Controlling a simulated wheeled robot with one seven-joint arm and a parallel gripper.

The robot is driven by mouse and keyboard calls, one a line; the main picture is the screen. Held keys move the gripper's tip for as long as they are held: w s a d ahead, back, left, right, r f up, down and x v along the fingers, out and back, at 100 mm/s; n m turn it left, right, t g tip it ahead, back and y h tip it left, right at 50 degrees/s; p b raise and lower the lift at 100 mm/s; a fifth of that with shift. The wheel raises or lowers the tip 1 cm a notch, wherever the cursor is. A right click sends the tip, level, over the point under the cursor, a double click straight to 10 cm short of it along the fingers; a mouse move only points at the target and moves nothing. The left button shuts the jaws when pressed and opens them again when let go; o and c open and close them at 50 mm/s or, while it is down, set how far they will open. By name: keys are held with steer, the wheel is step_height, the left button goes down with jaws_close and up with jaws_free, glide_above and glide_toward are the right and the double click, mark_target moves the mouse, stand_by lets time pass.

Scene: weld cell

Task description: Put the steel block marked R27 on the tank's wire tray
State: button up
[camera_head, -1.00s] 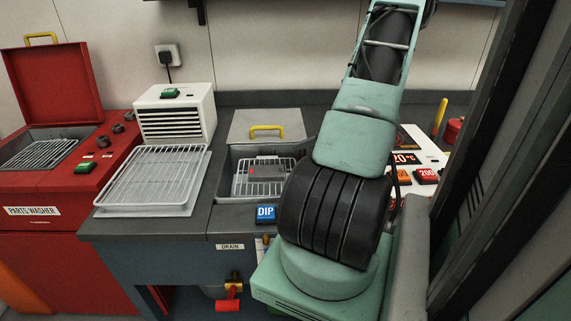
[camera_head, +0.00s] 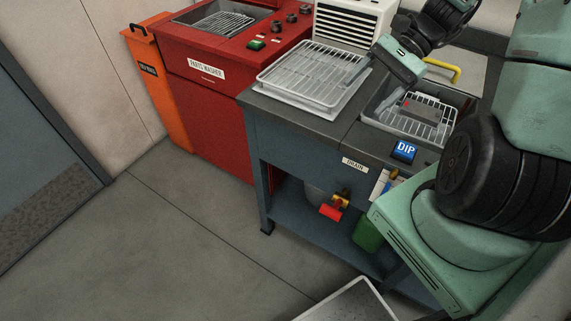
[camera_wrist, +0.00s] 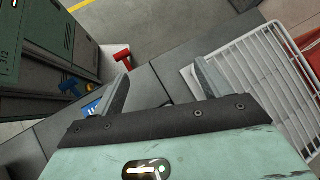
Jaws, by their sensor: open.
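The tank (camera_head: 372,112) is a grey basin sunk in the bench, with a wire tray (camera_head: 436,128) inside it. A grey steel block (camera_head: 421,106) with a small red patch lies on that tray; its marking is too small to read. My gripper (camera_head: 373,86) is open and empty, above the bench between the white draining rack and the tank, apart from the block. In the wrist view the open fingers (camera_wrist: 160,72) show dark bench and floor between them; the block is not seen there.
A white wire draining rack (camera_head: 310,78) lies left of the tank; it also shows in the wrist view (camera_wrist: 250,80). A blue DIP button (camera_head: 404,150) is on the bench front. The red drain handle (camera_head: 330,212) sticks out below. A red parts washer (camera_head: 215,100) stands left.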

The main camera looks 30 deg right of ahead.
steer(key=s+a+r+n+h, duration=0.1)
steer(key=s+a+n+h, duration=0.2)
steer(key=a+n, duration=0.4)
steer(key=s+a+r+n+h, duration=0.2)
steer(key=s+a+n, duration=0.3)
steer(key=a+n, duration=0.3)
steer(key=s+a+r+n+h, duration=0.1)
steer(key=s+a+n+h, duration=0.2)
steer(key=a+n, duration=0.5)
steer(key=s+a, duration=0.1)
steer(key=a, duration=0.4)
steer(key=shift+s+r+g+h, duration=0.3)
steer(key=shift+s+r+g, duration=0.05)
steer(key=shift+r+g, duration=0.05)
steer(key=shift+a, duration=0.1)
